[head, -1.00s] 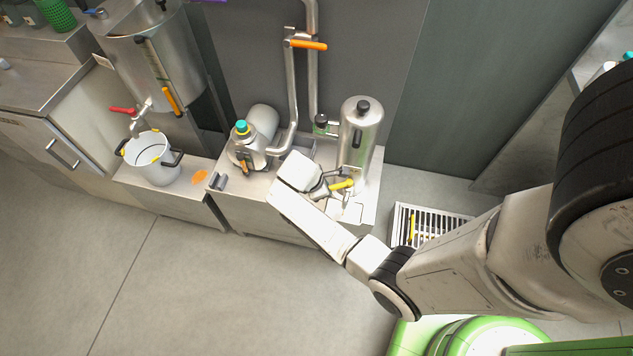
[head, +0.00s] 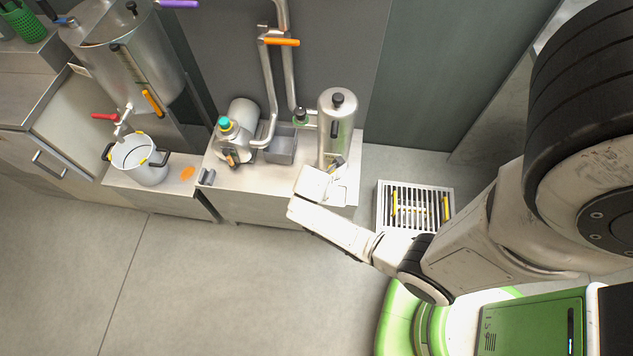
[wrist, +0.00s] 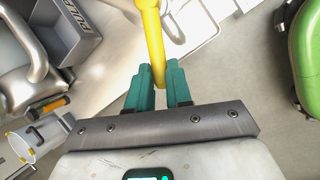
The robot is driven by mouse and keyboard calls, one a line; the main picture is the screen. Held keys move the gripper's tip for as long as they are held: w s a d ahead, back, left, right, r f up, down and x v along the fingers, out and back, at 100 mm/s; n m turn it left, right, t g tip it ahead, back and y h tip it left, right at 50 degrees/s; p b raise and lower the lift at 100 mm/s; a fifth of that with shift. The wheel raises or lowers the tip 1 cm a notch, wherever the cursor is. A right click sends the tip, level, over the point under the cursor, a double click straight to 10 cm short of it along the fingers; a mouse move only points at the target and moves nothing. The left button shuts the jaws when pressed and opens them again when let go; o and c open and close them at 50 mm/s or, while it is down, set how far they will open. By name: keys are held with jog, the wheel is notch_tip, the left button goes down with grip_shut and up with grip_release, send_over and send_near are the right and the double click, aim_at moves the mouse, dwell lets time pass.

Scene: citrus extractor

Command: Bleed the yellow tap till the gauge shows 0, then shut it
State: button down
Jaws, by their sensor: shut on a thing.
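The steel cylinder (head: 337,120) stands on the low steel bench, with a black knob on top and a dark narrow slot on its front. The yellow tap handle (wrist: 153,35) shows in the wrist view, running up between my fingers. My gripper (wrist: 165,72) is shut on this handle with its teal fingertips on either side. In the head view my gripper's white body (head: 318,184) is at the front foot of the cylinder and hides most of the tap. I cannot make out a gauge reading.
A floor drain grate (head: 415,209) with yellow bars lies right of the bench. A grey bin (head: 282,150) marked PULP and a pump with a teal cap (head: 224,124) stand left of the cylinder. A white pot (head: 138,160) stands farther left.

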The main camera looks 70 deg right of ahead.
dwell(0.3)
jog(key=c, duration=1)
grip_release()
jog(key=shift+c, duration=0.2)
jog(key=shift+r, duration=0.1)
jog(key=p+v, duration=0.1)
jog(key=v, duration=0.9)
jog(key=shift+r, duration=0.3)
jog(key=shift+a, duration=0.15)
jog(key=s+a+r+m+y+b, duration=0.1)
jog(key=s+a+r+m+y, duration=0.3)
jog(key=a+r+m, duration=0.7)
jog(key=s+m, duration=0.1)
jog(key=m, duration=0.3)
jog(key=shift+s+a+y, duration=0.25)
jog(key=shift+a+y, duration=0.05)
jog(key=shift+y, duration=0.1)
